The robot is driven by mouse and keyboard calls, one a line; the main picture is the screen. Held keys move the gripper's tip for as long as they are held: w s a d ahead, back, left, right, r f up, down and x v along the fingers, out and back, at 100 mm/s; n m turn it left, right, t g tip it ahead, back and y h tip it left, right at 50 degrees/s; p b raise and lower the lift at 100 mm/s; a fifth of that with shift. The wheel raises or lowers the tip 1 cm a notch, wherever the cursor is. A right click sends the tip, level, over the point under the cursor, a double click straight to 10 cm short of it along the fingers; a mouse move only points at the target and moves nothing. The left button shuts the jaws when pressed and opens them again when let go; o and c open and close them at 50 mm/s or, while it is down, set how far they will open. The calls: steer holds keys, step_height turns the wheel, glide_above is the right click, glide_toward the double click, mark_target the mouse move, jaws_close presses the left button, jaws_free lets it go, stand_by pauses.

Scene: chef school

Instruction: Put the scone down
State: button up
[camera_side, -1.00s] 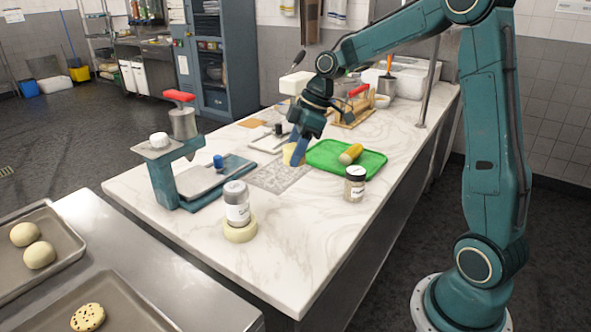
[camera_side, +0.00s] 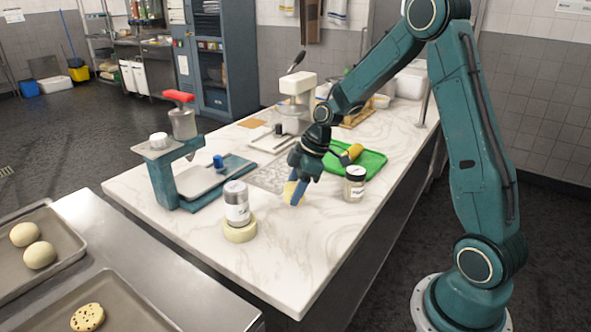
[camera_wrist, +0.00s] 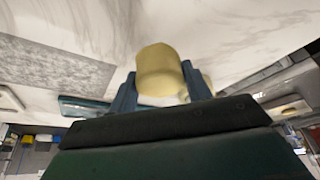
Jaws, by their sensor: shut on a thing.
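My gripper (camera_side: 295,195) is shut on a pale yellow scone (camera_side: 289,191) and holds it over the marble counter, left of the small shaker jar. In the wrist view the scone (camera_wrist: 158,70) sits between the two blue fingers of my gripper (camera_wrist: 160,82). I cannot tell whether it touches the counter. Another scone, spotted with dark bits (camera_side: 88,317), lies on the lower tray at the bottom left.
A small shaker (camera_side: 355,184) stands to the right, by a green board (camera_side: 372,163) with a yellow item. A teal press (camera_side: 178,165) is farther left. The front marble (camera_side: 290,275) is clear.

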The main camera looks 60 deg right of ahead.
steer(key=shift+f, duration=1.65)
steer(key=shift+f, duration=0.15)
steer(key=o, duration=1)
steer(key=shift+c, duration=0.2)
steer(key=v, duration=1.2)
steer(key=shift+r, duration=0.2)
